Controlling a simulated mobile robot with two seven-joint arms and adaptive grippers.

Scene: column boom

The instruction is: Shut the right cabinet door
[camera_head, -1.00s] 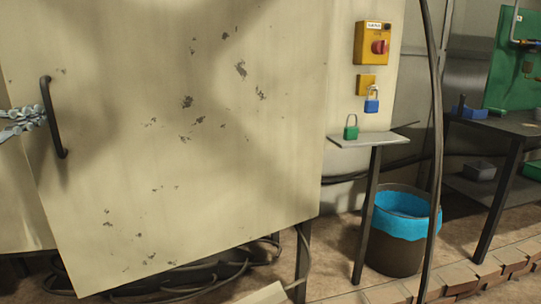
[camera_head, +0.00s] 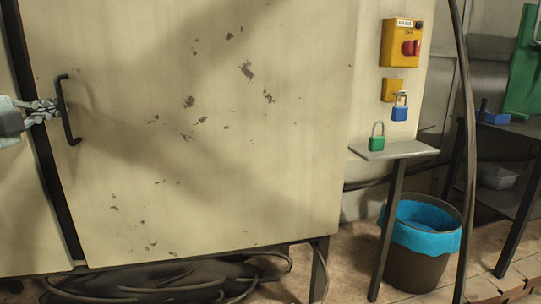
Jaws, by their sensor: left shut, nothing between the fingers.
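The right cabinet door (camera_head: 220,150) is a cream panel with chipped paint, hinged on its right side. It stands slightly ajar, with a dark gap along its left edge. Its black bar handle (camera_head: 68,112) is upright near that edge. My left gripper (camera_head: 54,107) comes in from the left, with its shut, empty fingers beside the handle at about mid-height. I cannot tell whether the fingertips touch the handle or door. Part of the left cabinet front (camera_head: 25,215) shows beyond the gap. My right gripper is not in view.
A small grey shelf (camera_head: 410,150) right of the door holds a green padlock (camera_head: 377,143). A blue padlock (camera_head: 399,113) hangs below a yellow switch box (camera_head: 401,43). A bin with blue liner (camera_head: 418,240) stands below. Dark cables (camera_head: 160,285) lie under the cabinet.

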